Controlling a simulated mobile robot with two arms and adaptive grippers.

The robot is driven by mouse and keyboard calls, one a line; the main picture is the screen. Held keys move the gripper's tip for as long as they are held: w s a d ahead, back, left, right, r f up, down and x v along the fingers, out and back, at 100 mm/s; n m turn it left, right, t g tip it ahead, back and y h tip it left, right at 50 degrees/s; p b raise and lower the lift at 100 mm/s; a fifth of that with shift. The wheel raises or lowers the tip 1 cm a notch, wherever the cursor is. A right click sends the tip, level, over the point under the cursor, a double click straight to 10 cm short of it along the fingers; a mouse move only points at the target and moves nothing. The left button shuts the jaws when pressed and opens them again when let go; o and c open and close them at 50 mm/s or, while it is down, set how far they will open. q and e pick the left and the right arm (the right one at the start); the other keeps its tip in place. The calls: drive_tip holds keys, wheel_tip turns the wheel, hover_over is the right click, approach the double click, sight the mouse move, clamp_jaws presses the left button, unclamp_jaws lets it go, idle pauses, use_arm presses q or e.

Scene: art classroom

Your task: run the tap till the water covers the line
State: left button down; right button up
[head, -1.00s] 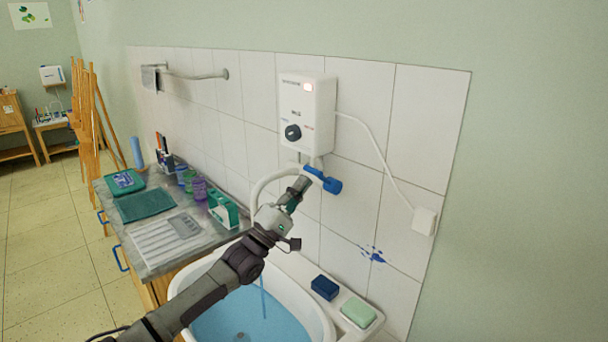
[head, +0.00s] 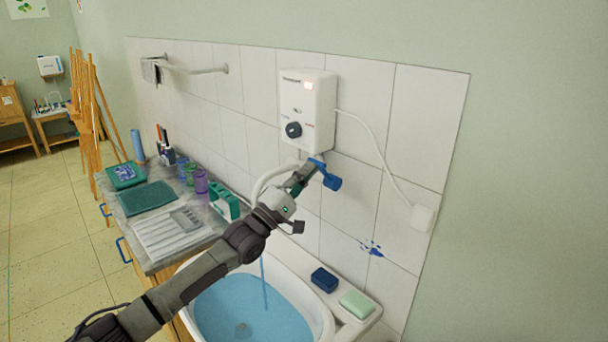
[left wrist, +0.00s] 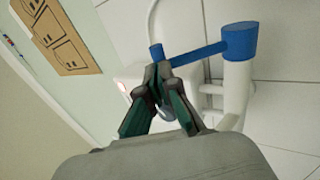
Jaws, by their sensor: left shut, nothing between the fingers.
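The tap has a white curved spout (head: 262,182) and a blue lever (head: 331,180); the lever also shows in the left wrist view (left wrist: 238,42). A thin stream of water (head: 264,285) runs into the white basin (head: 328,325). Blue-tinted water (head: 280,318) stands in it, with the drain visible through it. I cannot make out a line on the basin wall; my arm hides part of the rim. My left gripper (head: 306,173) is shut and empty, its tips at the free end of the lever, apparently touching it in the left wrist view (left wrist: 160,72). My right gripper is out of view.
A white water heater (head: 308,110) hangs above the tap, its display lit red. A blue sponge (head: 324,280) and a green soap bar (head: 357,304) lie on the right ledge. The left counter holds a ribbed tray (head: 172,236), a green holder (head: 224,204) and several cups.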

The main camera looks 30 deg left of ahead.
sight(315, 162)
use_arm(q)
drive_tip(key=x, duration=0.1)
drive_tip(key=b+x, duration=0.1)
drive_tip(key=x, duration=0.1)
drive_tip(key=shift+s+r, duration=0.1)
drive_tip(key=shift+r, duration=0.3)
drive_tip(key=shift+x, duration=0.75)
drive_tip(key=shift+r, duration=0.4)
drive_tip(key=shift+w+d+r+g+y+p, duration=0.1)
drive_tip(key=shift+w+d+g+y+p, duration=0.2)
drive_tip(key=shift+w+g, duration=0.35)
drive_tip(key=shift+w, duration=0.4)
drive_tip(key=shift+r, duration=0.1)
